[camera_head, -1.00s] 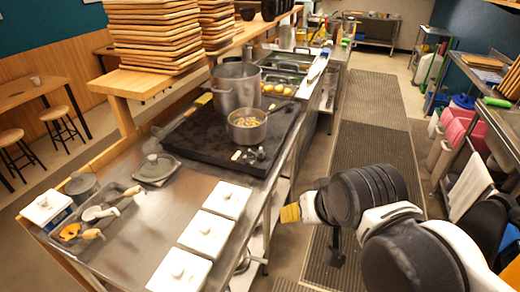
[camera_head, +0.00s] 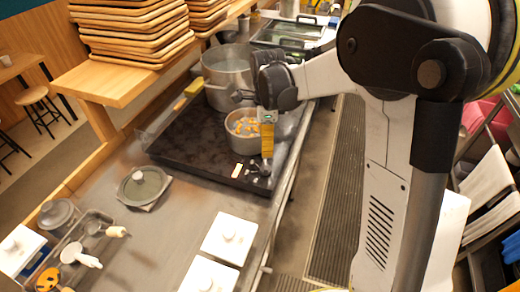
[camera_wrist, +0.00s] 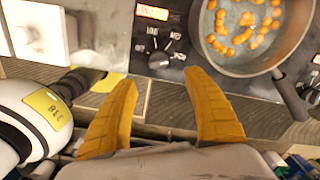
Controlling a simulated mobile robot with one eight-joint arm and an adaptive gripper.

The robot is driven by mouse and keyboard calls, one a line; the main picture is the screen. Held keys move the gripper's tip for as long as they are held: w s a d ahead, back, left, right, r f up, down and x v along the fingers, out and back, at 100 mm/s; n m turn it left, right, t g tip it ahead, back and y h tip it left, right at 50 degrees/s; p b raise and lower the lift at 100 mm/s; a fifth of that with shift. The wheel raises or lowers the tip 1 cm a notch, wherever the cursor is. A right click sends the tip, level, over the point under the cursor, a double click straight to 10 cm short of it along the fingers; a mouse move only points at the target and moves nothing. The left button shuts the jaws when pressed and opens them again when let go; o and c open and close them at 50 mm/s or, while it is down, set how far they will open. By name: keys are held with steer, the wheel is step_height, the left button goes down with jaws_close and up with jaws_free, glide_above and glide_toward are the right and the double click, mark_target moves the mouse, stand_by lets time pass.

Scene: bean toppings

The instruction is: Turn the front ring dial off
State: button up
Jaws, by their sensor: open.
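The black cooktop (camera_head: 185,150) has small dials (camera_head: 262,168) at its near right corner in the head view, partly behind my gripper. In the wrist view, a dark dial (camera_wrist: 158,59) with printed labels around it lies just beyond my fingertips. Which way each dial points is hard to tell. My gripper (camera_wrist: 160,80) is open and empty, its two yellow fingers spread to either side below the nearer dial. It also shows from the side in the head view (camera_head: 267,155).
A pan (camera_head: 245,145) with orange beans (camera_wrist: 243,22) stands on the cooktop beside the dials; its handle (camera_wrist: 291,98) juts near my right finger. A large pot (camera_head: 228,85) stands behind it. White lidded containers (camera_head: 229,238) sit on the counter in front.

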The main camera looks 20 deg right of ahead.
mark_target(266, 165)
steer(key=f+b, duration=0.3)
steer(key=f, duration=0.7)
steer(key=shift+s+f, duration=0.15)
steer(key=shift+s, duration=0.05)
steer(key=c, duration=1.2)
